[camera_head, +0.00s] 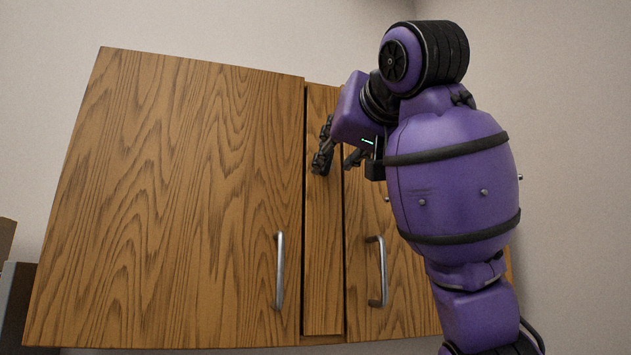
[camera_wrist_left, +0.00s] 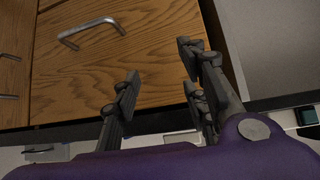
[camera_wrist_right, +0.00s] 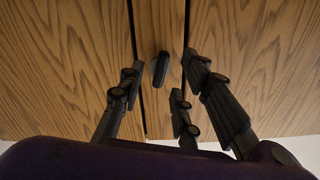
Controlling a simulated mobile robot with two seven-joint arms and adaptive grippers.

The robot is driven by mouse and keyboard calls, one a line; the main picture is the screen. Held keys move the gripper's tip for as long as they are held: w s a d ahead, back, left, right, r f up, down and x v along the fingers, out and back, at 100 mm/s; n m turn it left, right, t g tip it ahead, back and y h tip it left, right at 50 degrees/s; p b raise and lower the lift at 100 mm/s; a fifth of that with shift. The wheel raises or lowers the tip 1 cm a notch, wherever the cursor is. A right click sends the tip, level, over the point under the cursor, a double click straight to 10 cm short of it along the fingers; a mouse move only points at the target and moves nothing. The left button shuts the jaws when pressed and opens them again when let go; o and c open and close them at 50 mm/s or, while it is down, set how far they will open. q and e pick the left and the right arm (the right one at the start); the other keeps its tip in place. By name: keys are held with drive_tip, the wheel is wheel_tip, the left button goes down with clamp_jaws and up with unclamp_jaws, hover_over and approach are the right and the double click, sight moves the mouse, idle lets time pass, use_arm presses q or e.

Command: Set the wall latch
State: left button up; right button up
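The wall latch, a small dark elongated piece (camera_wrist_right: 160,69), sits slightly tilted on the wooden strip between the two cabinet doors in the right wrist view. My right gripper (camera_wrist_right: 160,88) is open, its fingers on either side of the latch in that view. I cannot tell whether they touch it. In the head view my right gripper (camera_head: 338,162) is in front of the upper part of the strip (camera_head: 323,245), and I cannot make out the latch there. My left gripper (camera_wrist_left: 160,75) is open and empty, above a wooden drawer front (camera_wrist_left: 90,75).
The wall cabinet has a left door (camera_head: 180,200) with a metal handle (camera_head: 279,270) and a right door with a handle (camera_head: 377,271), both apparently shut. My right arm covers much of the right door. A grey surface (camera_wrist_left: 265,45) lies right of the left gripper.

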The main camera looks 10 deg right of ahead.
sight(332, 156)
drive_tip(key=w, duration=0.1)
drive_tip(key=w+r, duration=0.1)
drive_tip(key=w, duration=0.1)
drive_tip(key=shift+w, duration=0.25)
drive_tip(key=shift+w+r, duration=0.2)
drive_tip(key=shift+w, duration=0.2)
drive_tip(key=shift+c, duration=1.3)
use_arm(q)
drive_tip(key=s, duration=0.2)
drive_tip(key=s+f, duration=0.1)
drive_tip(key=s, duration=0.1)
drive_tip(key=shift+a, duration=0.15)
use_arm(e)
clamp_jaws()
